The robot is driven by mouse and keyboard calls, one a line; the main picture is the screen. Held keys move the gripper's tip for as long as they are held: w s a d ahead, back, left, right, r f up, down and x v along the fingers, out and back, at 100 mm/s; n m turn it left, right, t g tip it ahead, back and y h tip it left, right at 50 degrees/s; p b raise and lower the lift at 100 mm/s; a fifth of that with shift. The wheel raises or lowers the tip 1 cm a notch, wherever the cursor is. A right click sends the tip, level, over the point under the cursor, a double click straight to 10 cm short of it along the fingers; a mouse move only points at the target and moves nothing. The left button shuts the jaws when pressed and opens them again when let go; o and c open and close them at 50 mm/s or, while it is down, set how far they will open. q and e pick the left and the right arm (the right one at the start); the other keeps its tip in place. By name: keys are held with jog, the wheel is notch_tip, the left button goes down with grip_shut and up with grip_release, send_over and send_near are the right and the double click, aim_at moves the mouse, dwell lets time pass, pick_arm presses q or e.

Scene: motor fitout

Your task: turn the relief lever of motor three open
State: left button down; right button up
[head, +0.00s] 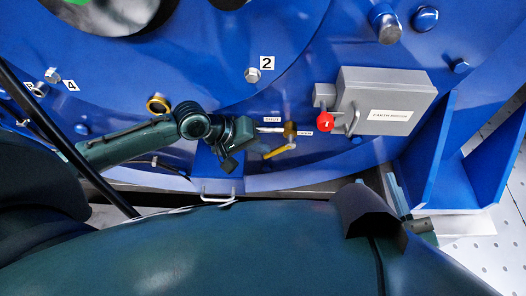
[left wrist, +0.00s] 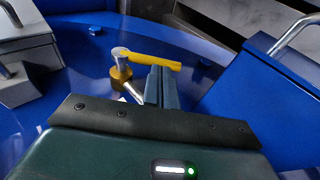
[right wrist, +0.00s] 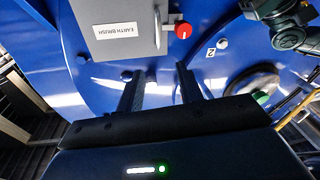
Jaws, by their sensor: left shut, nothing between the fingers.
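The relief lever (head: 278,150) is a yellow handle on a brass-coloured valve (head: 290,132) low on the blue motor housing. Small labels sit beside it; one appears to read SHUT, the other is hard to read. The handle slants down and left. In the left wrist view the lever (left wrist: 155,60) runs right from its valve (left wrist: 120,72). My left gripper (left wrist: 160,75) is shut and empty, its tips close to the lever's free end; contact cannot be told. My right gripper (right wrist: 161,78) is open and empty, facing the housing, away from the lever.
A grey EARTH BRUSH box (head: 385,105) with a red knob (head: 325,122) and a handle is right of the lever. A blue bracket (head: 430,150) stands further right. A brass ring (head: 158,104) and numbered bolts (head: 252,75) are on the housing. A metal handle (head: 218,194) lies below.

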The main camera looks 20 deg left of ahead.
aim_at(270, 155)
pick_arm(q)
jog(key=shift+w+d+f, duration=0.3)
jog(key=shift+d+f, duration=0.1)
jog(key=shift+f, duration=0.15)
pick_arm(e)
jog(key=shift+s+a+y, duration=0.1)
jog(key=shift+a+y, duration=0.1)
jog(key=shift+y, duration=0.1)
pick_arm(q)
jog(key=shift+f+b, duration=0.3)
jog(key=shift+b, duration=0.1)
jog(key=shift+d+f+t+h, duration=0.1)
jog(key=shift+f+t+h, duration=0.2)
jog(key=shift+h, duration=0.3)
jog(key=shift+d+r+p, duration=0.15)
jog(key=shift+p, duration=0.75)
jog(key=shift+w+d+f+p, duration=0.15)
jog(key=shift+d+f+p, duration=0.15)
jog(key=shift+f+p, duration=0.35)
jog(key=shift+f, duration=0.4)
pick_arm(e)
jog(key=shift+w+d+m+g+h, duration=0.25)
jog(key=shift+d+m+g+h, duration=0.25)
jog(key=shift+h, duration=0.3)
pick_arm(q)
jog(key=shift+r, duration=0.1)
